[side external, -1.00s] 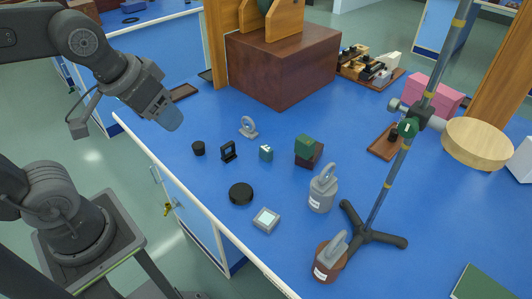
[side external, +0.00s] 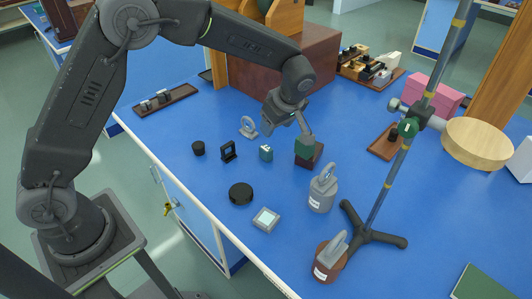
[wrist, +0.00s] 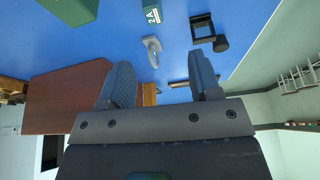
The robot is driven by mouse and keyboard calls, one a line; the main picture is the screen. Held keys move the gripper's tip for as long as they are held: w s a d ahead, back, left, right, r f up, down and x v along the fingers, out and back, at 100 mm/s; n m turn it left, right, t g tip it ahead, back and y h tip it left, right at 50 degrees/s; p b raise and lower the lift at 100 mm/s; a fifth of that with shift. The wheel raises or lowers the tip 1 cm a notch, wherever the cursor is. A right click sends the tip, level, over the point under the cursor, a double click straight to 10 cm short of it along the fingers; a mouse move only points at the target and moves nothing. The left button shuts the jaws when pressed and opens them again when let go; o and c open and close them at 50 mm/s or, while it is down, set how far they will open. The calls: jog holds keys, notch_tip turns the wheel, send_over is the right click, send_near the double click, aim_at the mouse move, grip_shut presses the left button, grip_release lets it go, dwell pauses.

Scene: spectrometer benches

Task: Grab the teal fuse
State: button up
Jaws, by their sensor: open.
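The teal fuse (side external: 266,152) is a small block standing upright on the blue bench, left of the green block. In the wrist view the fuse (wrist: 151,14) shows its white "2A" marking at the top edge, partly cut off. My gripper (side external: 301,124) is above the bench, up and to the right of the fuse and close to the green block in the side view. In the wrist view my gripper (wrist: 160,66) has its fingers apart with nothing held between them. The fuse lies beyond the fingertips, not between them.
The green block (side external: 304,146) on a dark brown base stands just right of the fuse. A grey ring on a foot (side external: 248,128), a black framed holder (side external: 229,152) and a black knob (side external: 198,148) stand to its left. Weights (side external: 322,190) and a stand (side external: 372,236) are right.

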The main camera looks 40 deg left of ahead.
aim_at(267, 149)
jog(key=shift+n, duration=0.3)
jog(key=x, duration=0.9)
jog(key=shift+w+d+f, duration=0.2)
jog(key=shift+w+f, duration=0.05)
jog(key=shift+f, duration=0.1)
jog(key=shift+w+x, duration=0.15)
jog(key=shift+x, duration=1.2)
jog(key=shift+w+x, duration=0.15)
jog(key=shift+x, duration=1.25)
jog(key=shift+a, duration=0.15)
jog(key=shift+r, duration=0.1)
jog(key=c, duration=1)
